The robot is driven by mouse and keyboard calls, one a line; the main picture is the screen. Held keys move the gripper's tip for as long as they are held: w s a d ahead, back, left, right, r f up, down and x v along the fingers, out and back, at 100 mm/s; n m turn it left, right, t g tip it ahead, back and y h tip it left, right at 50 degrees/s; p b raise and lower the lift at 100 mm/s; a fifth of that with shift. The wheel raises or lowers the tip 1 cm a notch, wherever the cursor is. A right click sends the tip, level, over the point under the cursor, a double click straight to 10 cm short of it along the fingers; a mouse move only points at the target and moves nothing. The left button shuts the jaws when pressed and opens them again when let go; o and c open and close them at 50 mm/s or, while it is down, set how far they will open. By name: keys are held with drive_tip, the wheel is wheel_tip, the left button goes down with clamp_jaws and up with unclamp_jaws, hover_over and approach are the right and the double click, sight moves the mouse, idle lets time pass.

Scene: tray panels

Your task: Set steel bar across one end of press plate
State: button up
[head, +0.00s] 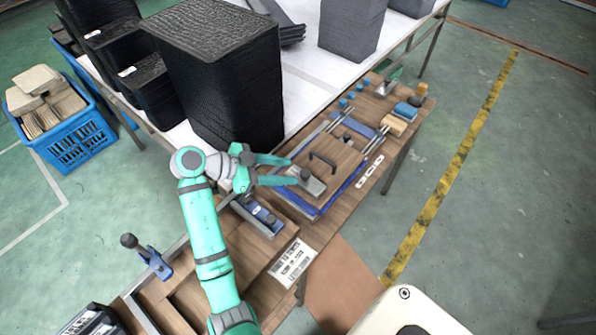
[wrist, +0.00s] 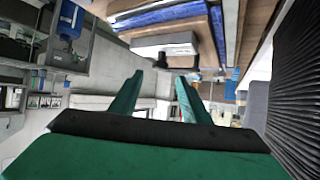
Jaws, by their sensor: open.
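The press plate (head: 338,156) is a wooden board with a black arched handle, lying in a blue-edged frame on the wooden bench. A short grey steel bar (head: 312,184) with a dark knob lies at the plate's near end, beside my fingertips. A grey block that looks like the same bar (wrist: 165,42) shows at the top of the wrist view, near the blue edge. My gripper (head: 293,171) is open, with its fingers pointing right toward the bar. In the wrist view, the space between the fingers (wrist: 158,82) looks empty. Whether a finger touches the bar or knob is unclear.
A tall black tray stack (head: 222,85) stands close behind my gripper. A blue fixture (head: 258,213) sits on the bench nearer me. Two metal rods, blue pegs and blocks (head: 395,125) are at the plate's far end.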

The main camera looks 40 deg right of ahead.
drive_tip(key=v, duration=0.4)
drive_tip(key=shift+w+a+r, duration=0.1)
drive_tip(key=shift+a+r, duration=0.05)
drive_tip(key=shift+a, duration=0.2)
drive_tip(key=shift+d, duration=0.1)
